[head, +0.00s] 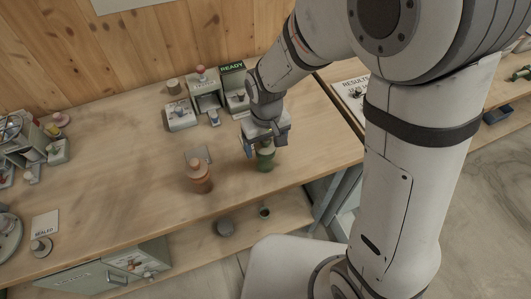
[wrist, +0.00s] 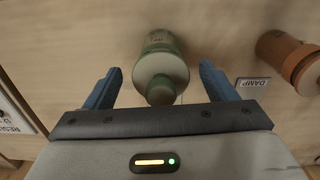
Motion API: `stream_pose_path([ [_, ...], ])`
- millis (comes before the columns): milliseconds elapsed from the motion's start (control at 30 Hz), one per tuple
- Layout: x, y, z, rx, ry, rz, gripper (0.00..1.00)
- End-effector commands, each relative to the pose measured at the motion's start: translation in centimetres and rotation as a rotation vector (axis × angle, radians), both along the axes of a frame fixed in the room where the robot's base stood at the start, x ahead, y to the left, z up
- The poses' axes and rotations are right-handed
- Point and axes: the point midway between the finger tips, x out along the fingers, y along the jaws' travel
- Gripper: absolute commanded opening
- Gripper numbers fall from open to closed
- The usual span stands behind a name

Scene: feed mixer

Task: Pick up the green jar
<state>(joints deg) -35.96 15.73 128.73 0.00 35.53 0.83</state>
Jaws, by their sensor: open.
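The green jar (head: 265,158) stands on the wooden bench top in the head view, near the bench's front edge. Its upper part is partly covered by my gripper (head: 264,138). In the wrist view the green jar (wrist: 161,68) has a pale lid with a knob and lies in the gap between my two blue fingers. My gripper (wrist: 160,84) is open, with a finger on either side of the jar and visible space beside each. I cannot tell how far down the fingers reach along the jar.
An orange-brown jar (head: 199,177) stands left of the green jar; it also shows in the wrist view (wrist: 285,58) by a "DAMP" label (wrist: 252,82). Small devices (head: 205,90) and a "READY" sign (head: 232,67) stand behind. A "RESULTS" sheet (head: 352,90) lies right.

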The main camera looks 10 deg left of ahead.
Motion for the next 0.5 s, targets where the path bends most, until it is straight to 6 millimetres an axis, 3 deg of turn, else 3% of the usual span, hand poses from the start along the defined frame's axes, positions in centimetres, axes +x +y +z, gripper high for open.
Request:
stream_pose_path([
  [200, -0.2, 0.0, -2.6, -0.002, 0.002, -0.001, 0.79],
  [500, -0.1, 0.0, -3.1, 0.000, 0.000, -0.002, 0.79],
])
